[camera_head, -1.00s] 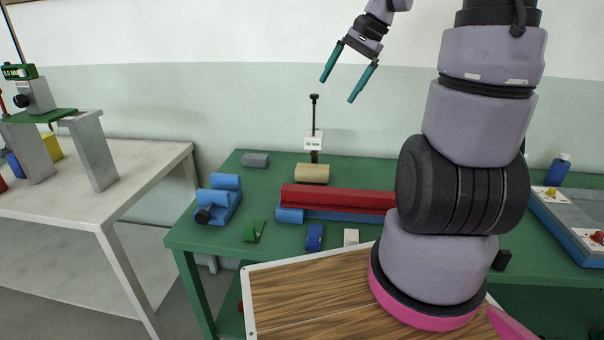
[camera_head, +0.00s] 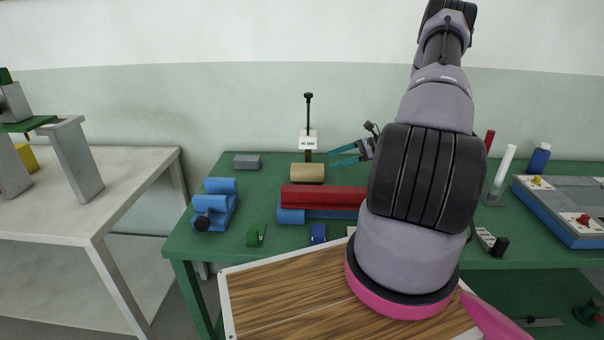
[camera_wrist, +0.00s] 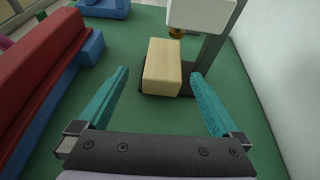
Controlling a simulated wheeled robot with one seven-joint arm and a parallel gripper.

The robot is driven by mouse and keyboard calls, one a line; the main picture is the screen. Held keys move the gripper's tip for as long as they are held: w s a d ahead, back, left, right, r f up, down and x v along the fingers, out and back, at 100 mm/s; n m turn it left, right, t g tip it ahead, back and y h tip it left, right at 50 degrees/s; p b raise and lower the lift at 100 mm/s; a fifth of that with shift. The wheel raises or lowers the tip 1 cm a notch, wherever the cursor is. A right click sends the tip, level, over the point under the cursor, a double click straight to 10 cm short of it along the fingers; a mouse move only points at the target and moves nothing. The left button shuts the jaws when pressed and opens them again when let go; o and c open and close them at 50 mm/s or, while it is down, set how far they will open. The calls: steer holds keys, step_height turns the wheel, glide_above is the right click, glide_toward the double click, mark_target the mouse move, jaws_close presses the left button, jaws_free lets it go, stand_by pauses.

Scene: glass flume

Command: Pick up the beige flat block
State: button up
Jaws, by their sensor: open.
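The fingers are wide apart and empty, and do not appear to touch the block.
The stand (camera_head: 308,139) rises close behind the block. A red bar (camera_head: 322,197) on a blue base lies in front. A grey block (camera_head: 246,162) and a blue piece (camera_head: 214,206) are farther left. The wall is behind the table.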

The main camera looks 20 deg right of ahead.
mark_target(311, 167)
steer(key=shift+f, duration=0.55)
steer(key=shift+m+t, duration=0.3)
steer(key=x, duration=0.4)
steer(key=shift+w+a+f, duration=0.15)
steer(key=shift+a, duration=0.05)
steer(key=shift+w+r+x, duration=0.1)
steer(key=shift+x, duration=1.45)
steer(key=shift+w+r+x, duration=0.1)
steer(key=shift+w+x, duration=0.05)
steer(key=shift+x, duration=1.4)
steer(key=c, duration=1.4)
steer(key=shift+o, duration=0.2)
steer(key=shift+r, duration=0.1)
